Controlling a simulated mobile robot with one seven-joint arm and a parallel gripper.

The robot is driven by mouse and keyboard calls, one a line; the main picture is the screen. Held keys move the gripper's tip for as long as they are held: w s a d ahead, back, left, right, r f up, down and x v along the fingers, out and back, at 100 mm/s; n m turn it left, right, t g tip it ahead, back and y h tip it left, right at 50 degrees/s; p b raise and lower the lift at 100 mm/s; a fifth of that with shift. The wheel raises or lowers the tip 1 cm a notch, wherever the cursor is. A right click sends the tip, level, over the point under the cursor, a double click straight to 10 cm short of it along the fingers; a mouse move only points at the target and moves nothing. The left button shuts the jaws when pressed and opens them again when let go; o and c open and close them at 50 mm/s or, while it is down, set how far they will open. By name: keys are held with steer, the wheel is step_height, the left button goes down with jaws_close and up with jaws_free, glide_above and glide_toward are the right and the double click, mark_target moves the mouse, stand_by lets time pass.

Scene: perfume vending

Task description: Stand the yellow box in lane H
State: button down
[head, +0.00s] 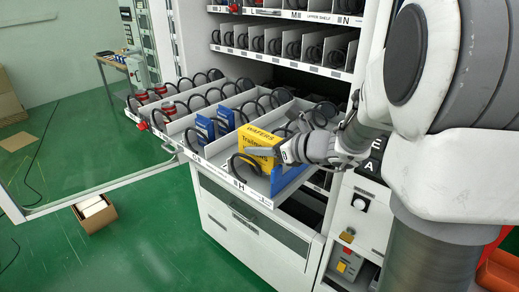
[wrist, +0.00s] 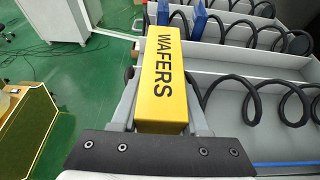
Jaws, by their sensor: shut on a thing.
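The yellow box (head: 258,143), marked WAFERS, is upright at the front end of the lane labelled H (head: 240,185) on the pulled-out tray. My gripper (head: 284,152) is shut on it, coming from the right. In the wrist view the yellow box (wrist: 163,75) sits between the two fingers, its lettered top facing the camera. Lane H's black coil (head: 243,164) shows beside the box's lower front. The box's bottom is hidden, so I cannot tell whether it touches the lane floor.
Blue boxes (head: 205,128) stand in the neighbouring lane to the left, with red items (head: 142,98) farther left. Grey dividers and black coils fill the tray. The open glass door (head: 95,185) is at left, over green floor.

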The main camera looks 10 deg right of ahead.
steer(key=shift+f, duration=0.6)
steer(key=shift+f+b, duration=0.45)
steer(key=shift+b, duration=0.05)
steer(key=shift+f, duration=0.2)
steer(key=shift+c, duration=2)
jaws_free()
steer(key=shift+r, duration=0.1)
